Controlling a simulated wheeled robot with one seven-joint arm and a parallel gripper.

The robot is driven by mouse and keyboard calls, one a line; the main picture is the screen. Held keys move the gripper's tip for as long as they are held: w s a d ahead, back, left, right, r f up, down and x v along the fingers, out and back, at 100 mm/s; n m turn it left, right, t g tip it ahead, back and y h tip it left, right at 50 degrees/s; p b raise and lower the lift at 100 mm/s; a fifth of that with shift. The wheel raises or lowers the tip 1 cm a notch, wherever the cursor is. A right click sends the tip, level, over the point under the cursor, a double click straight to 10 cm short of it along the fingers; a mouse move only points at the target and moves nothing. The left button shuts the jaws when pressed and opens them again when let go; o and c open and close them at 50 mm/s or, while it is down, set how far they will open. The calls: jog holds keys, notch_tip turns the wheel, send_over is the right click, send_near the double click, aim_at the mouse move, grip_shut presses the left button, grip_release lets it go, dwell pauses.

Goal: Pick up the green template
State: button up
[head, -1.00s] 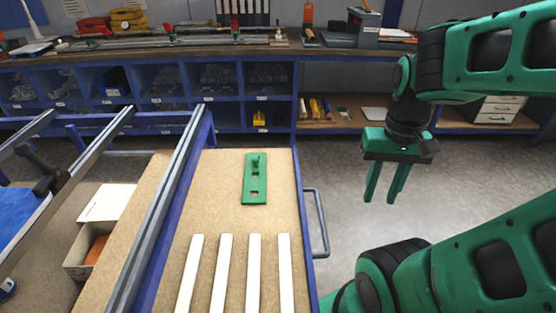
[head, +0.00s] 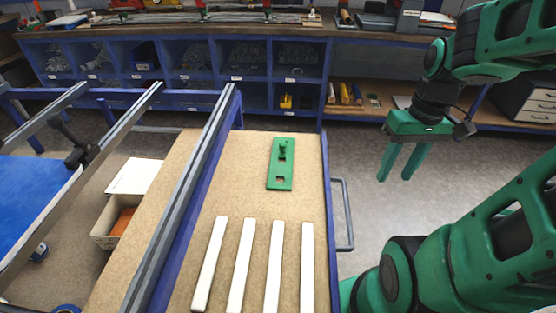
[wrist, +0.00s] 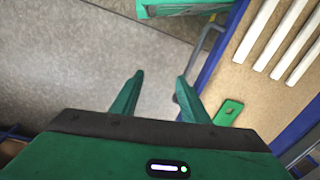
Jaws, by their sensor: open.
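The green template (head: 280,172) is a flat green plate with a knob and cut-outs. It lies on the tan board of the cart, behind the white strips, in the head view. My gripper (head: 396,178) hangs over the floor to the right of the cart, fingers pointing down, open and empty. It also shows in the wrist view (wrist: 160,75), with a clear gap between its fingers. It is well apart from the template.
Several white strips (head: 243,265) lie on the board in front of the template. A cart handle (head: 346,215) sticks out on the right side. A blue-and-grey rail (head: 190,190) runs along the board's left. A white box (head: 128,205) stands further left. A workbench with bins (head: 190,60) stands behind.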

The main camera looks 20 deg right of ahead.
jog(key=w+a+f+n+y, duration=0.3)
jog(key=w+f+n, duration=0.25)
jog(key=w, duration=0.45)
jog(key=n+t+y, duration=0.3)
jog(key=n+y, duration=0.3)
jog(key=n, duration=0.2)
send_near(285, 143)
jog(key=s+f, duration=0.2)
jog(key=s+d+f, duration=0.1)
jog(key=s, duration=0.1)
jog(key=shift+s+f, duration=0.2)
jog(key=shift+f, duration=0.15)
jog(key=w+n+y, duration=0.1)
jog(key=w+r+t+y, duration=0.1)
jog(key=w, duration=0.1)
jog(key=shift+r+n+t, duration=0.15)
jog(key=shift+n+t, duration=0.15)
jog(key=shift+n, duration=0.05)
jog(key=shift+w+a+r+y, duration=0.1)
jog(key=shift+w+r+y, duration=0.15)
jog(key=shift+w+y, duration=0.05)
jog(key=x, duration=0.4)
jog(key=shift+w+a, duration=0.15)
jog(key=shift+f+x, duration=0.2)
jog(key=shift+x, duration=3.05)
jog(key=shift+c, duration=0.2)
